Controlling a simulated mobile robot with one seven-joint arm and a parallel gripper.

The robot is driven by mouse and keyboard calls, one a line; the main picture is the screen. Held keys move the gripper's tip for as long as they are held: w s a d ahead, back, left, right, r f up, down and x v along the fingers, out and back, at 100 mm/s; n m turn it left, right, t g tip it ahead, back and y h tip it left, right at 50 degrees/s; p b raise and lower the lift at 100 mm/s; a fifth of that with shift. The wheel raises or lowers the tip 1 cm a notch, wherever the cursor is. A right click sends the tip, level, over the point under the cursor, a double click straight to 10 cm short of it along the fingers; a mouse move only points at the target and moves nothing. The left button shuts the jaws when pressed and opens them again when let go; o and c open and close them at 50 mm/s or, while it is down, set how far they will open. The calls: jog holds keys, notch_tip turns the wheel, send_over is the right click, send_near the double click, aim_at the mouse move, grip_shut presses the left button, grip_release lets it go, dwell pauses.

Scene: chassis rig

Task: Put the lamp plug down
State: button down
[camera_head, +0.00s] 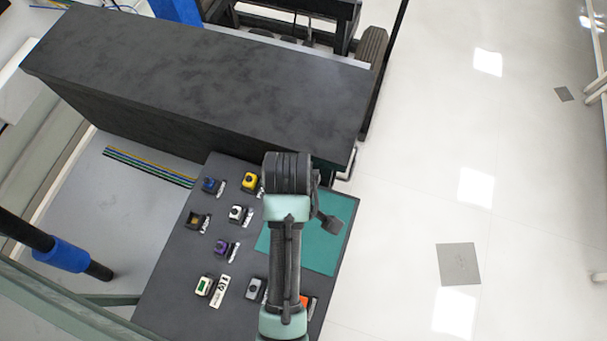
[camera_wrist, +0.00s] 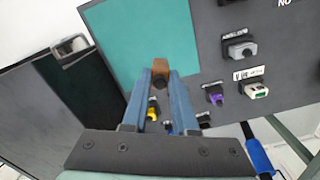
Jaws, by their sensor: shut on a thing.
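My gripper (camera_wrist: 160,78) is shut on a small brown block, which I take to be the lamp plug (camera_wrist: 161,66). In the wrist view the plug sits between the fingertips, in front of the edge of the teal mat (camera_wrist: 125,40). I cannot tell how high it is above the surface. In the head view my arm covers part of the same teal mat (camera_head: 330,250), and the held plug cannot be made out there.
A dark board (camera_head: 180,265) carries several labelled blocks, among them a yellow (camera_head: 249,182), a white (camera_head: 237,214) and a purple one (camera_head: 221,247). A tall dark bench (camera_head: 200,75) stands behind. The mat's visible right part is clear.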

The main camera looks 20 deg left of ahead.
jog(key=f+n, duration=0.1)
jog(key=f, duration=0.2)
jog(key=s+a+f+n, duration=0.1)
jog(key=f, duration=0.3)
jog(key=s+a+f+n, duration=0.1)
jog(key=f+n, duration=0.1)
jog(key=f, duration=0.1)
jog(key=shift+s+a+f+p, duration=0.15)
jog(key=shift+s+a+p, duration=0.1)
jog(key=shift+p, duration=0.15)
jog(key=shift+f, duration=0.1)
jog(key=c, duration=0.7)
grip_release()
jog(key=shift+d, duration=0.1)
